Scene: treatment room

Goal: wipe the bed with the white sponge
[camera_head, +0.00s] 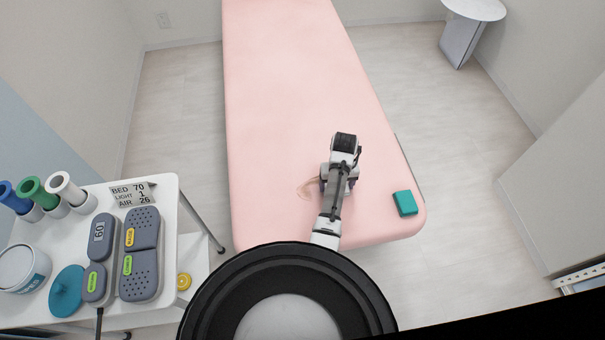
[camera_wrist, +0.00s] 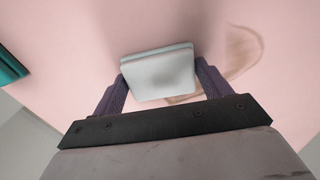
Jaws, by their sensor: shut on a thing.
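The pink bed (camera_head: 290,90) runs away from me through the middle of the head view. My gripper (camera_wrist: 162,85) is shut on the white sponge (camera_wrist: 158,70), which sits between the two dark fingers in the wrist view. The sponge is hidden under my arm in the head view. My gripper is low over the near part of the bed; whether the sponge touches the surface I cannot tell. A brownish stain (camera_head: 308,188) lies on the bed just left of my gripper. In the wrist view the stain (camera_wrist: 243,50) curves right of the sponge, partly behind it.
A teal block (camera_head: 405,203) lies on the bed's near right corner, right of my arm. A white cart (camera_head: 165,250) with handsets, coloured-top tubes and a jar stands at the left. A round white table (camera_head: 475,9) is at the far right. The bed's far part is clear.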

